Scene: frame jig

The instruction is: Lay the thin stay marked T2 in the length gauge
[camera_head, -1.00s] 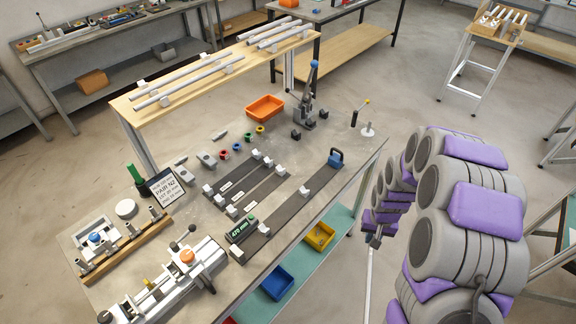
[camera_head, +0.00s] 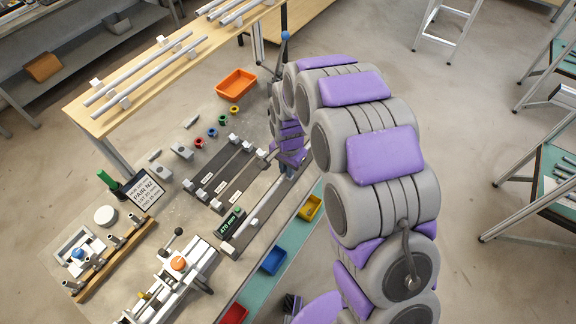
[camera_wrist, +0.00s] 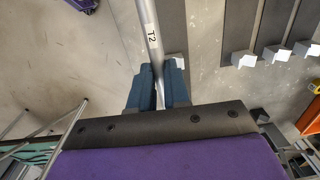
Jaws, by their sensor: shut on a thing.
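The thin stay (camera_wrist: 148,22) is a silver rod with a T2 label, seen in the wrist view. My gripper (camera_wrist: 159,85) is shut on it, and the stay runs away from the fingers. In the head view my gripper (camera_head: 287,168) is over the right edge of the bench, partly hidden by my arm. The length gauge is a long dark rail (camera_head: 233,246) with a green-lit 470 mm display (camera_head: 231,223); my arm hides its far end. The stay appears above or beside the rail; I cannot tell whether it touches.
Several shorter dark rails with white blocks (camera_wrist: 242,59) lie beside the gauge. A clamp machine (camera_head: 178,264) stands at the front and an orange tray (camera_head: 236,84) at the back. Blue (camera_head: 273,261) and yellow (camera_head: 310,207) bins sit on the shelf below.

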